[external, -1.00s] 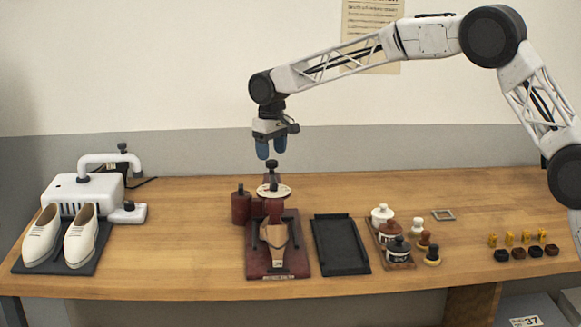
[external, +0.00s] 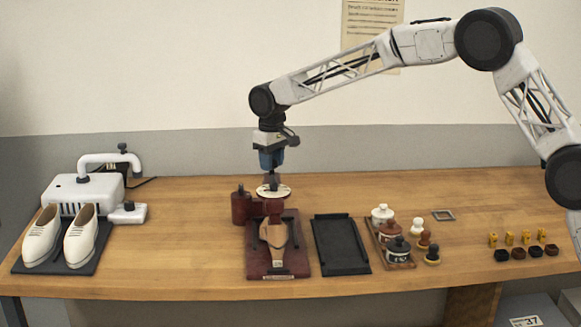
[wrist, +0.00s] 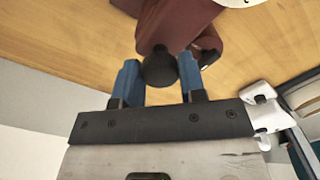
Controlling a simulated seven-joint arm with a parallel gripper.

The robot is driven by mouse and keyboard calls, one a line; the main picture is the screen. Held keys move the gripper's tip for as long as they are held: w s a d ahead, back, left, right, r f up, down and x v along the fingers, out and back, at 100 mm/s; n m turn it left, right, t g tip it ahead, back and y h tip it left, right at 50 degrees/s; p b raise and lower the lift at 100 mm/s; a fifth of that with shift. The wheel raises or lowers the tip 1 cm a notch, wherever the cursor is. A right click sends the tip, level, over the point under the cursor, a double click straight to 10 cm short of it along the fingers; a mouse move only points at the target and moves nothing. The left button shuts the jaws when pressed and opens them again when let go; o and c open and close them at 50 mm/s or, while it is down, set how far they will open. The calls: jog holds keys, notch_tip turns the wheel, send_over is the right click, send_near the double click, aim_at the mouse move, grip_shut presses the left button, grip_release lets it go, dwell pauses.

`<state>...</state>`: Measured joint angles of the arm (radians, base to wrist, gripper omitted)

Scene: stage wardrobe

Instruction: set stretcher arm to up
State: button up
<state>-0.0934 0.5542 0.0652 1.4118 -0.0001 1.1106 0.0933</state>
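The stretcher is a dark red device (external: 290,262) in the middle of the bench, with a tan shoe form (external: 274,236) on it. Its stretcher arm (external: 271,181) stands at the back, with a pale oval plate (external: 284,191) beside it. In the wrist view, the red arm (wrist: 176,22) ends in a black rounded knob (wrist: 158,70). My gripper (external: 271,162) is at the arm's top. In the wrist view, its blue fingers (wrist: 159,74) lie on both sides of the knob, apparently shut on it. The external view mostly hides the knob behind the fingers.
A white machine (external: 88,190) with cream shoes (external: 81,236) stands at the left. A dark red canister (external: 240,208) is close left of the stretcher arm. A black tray (external: 341,246) and a jar rack (external: 400,264) are at right. Small yellow and dark pieces lie farther right.

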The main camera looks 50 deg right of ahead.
grip_shut()
notch_tip(320, 180, up, 11)
jog(key=shift+f, duration=0.15)
jog(key=o, duration=0.6)
grip_release()
jog(key=shift+o, duration=1.3)
jog(key=shift+f, duration=0.1)
notch_tip(320, 180, up, 8)
